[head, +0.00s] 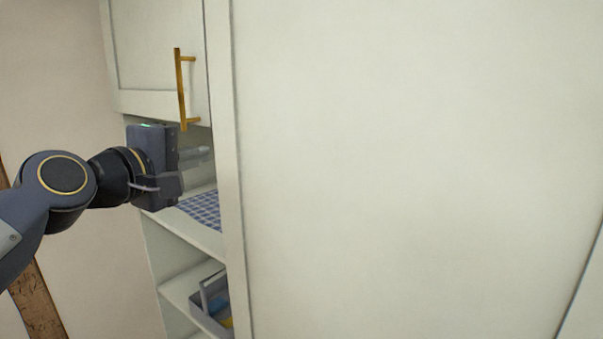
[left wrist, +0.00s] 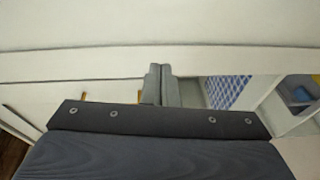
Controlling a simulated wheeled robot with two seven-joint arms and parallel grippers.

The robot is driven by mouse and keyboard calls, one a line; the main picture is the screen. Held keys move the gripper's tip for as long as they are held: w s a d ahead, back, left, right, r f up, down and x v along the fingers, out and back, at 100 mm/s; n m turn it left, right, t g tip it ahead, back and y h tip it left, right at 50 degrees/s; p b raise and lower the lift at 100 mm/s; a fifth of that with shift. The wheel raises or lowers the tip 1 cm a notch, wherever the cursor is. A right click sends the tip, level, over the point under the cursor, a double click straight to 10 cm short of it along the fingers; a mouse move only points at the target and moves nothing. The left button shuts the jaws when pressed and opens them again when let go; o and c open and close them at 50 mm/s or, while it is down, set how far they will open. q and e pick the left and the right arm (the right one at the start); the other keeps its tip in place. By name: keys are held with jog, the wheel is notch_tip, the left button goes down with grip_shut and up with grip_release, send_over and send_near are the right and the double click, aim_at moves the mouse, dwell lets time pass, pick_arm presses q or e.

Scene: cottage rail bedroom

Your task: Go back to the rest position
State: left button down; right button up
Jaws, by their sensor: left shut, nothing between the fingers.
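My left gripper (head: 196,153) comes in from the left in the head view, in front of the open shelf section of a white cabinet. Its fingers are shut together with nothing between them, as the left wrist view shows (left wrist: 160,82). The fingers point towards the shelf opening, just below the cabinet door's brass handle (head: 181,90). Whether they touch the cabinet is hard to tell. My right gripper is in neither view.
A large white panel (head: 400,160) fills the middle and right of the head view. A blue checked cloth (head: 203,209) lies on the middle shelf. A grey bin (head: 212,303) with blue and yellow things stands on the shelf below. Plain wall (head: 60,90) is at left.

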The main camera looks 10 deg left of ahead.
pick_arm(q)
jog(key=s+f+m+g, duration=0.3)
jog(key=s+f, duration=0.5)
jog(key=f, duration=0.4)
jog(key=s+d+f+m+g+y, duration=0.1)
jog(key=s+f+m+g, duration=0.3)
jog(key=s+f, duration=0.4)
jog(key=s+f+m+g, duration=0.3)
jog(key=s+f, duration=0.6)
jog(key=f, duration=0.8)
jog(key=shift+d+f+m+g+y, duration=0.3)
jog(key=shift+m+g, duration=0.1)
jog(key=shift+m, duration=0.5)
jog(key=shift+s, duration=0.1)
